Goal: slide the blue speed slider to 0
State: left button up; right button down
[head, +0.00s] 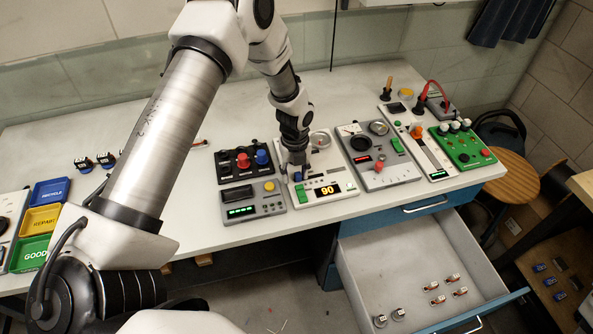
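The light grey speed panel (343,176) stands near the middle of the bench and its display (327,190) reads 90 in orange. My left gripper (298,172) points down over the left part of this panel. A small bit of blue (298,176) shows at its fingertips, likely the speed slider; the rest is hidden by the gripper. I cannot tell whether the fingers are open or shut, or whether they touch the slider. My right gripper is not in view.
A black box (243,173) with red and blue knobs stands left of the panel, and a grey meter panel (392,174) stands right. A green box (463,157) is farther right. An open drawer (390,270) juts out below the bench (215,238).

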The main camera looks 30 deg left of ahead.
aim_at(294, 181)
pick_arm(q)
jog(key=shift+w+r, duration=0.25)
jog(key=shift+r, duration=0.15)
notch_tip(294, 181, up, 11)
jog(key=shift+s, duration=0.25)
jog(key=shift+s, duration=0.1)
